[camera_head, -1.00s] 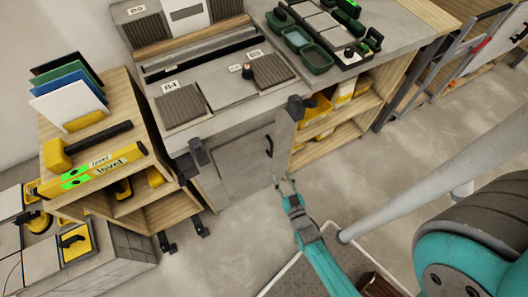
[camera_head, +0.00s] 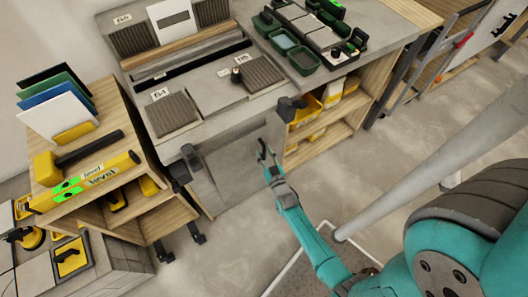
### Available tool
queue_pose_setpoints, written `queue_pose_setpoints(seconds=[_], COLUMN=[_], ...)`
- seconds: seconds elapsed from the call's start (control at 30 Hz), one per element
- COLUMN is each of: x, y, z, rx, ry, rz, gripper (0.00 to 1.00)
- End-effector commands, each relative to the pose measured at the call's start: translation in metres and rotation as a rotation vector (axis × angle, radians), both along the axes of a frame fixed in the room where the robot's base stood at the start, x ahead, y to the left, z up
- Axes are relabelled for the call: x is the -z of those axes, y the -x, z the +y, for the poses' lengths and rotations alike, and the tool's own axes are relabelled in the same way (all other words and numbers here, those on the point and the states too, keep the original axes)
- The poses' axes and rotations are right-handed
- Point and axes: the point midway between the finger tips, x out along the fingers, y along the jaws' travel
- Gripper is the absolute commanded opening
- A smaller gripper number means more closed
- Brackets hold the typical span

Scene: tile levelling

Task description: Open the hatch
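The hatch (camera_head: 232,172) is a grey panel in the front of the workbench, below the worktop. It looks closed. Its dark handle (camera_head: 262,147) is near the panel's right edge. My gripper (camera_head: 266,157) is at the handle, and its fingertips overlap the handle in this view. The fingers look apart. The gripper hides the lower part of the handle, and I cannot tell whether it touches it.
A wooden cart (camera_head: 165,215) with a yellow level (camera_head: 95,182) stands at the left. Open shelves (camera_head: 325,133) with yellow bins are right of the hatch. Dark clamps stick out at the worktop's front edge. The floor before the hatch is clear.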

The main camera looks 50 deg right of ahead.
Motion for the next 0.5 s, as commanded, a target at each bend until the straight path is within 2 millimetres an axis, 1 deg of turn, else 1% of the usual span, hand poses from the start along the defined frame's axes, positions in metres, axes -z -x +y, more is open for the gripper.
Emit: queue_pose_setpoints(seconds=[0.13, 0.4, 0.43, 0.47, 0.5], x=[-0.0005, -0.0002, -0.0002, -0.0002, -0.0002], y=[-0.0071, -0.0077, -0.0076, -0.0076, -0.0076], z=[-0.0038, -0.0041, -0.0039, -0.0039, -0.004], rx=[0.0, 0.0, 0.0, 0.0, 0.0], ry=[0.0, 0.0, 0.0, 0.0, 0.0], rz=[-0.001, 0.0, 0.0, 0.0, 0.0], gripper=[0.39, 0.39, 0.34, 0.27, 0.17])
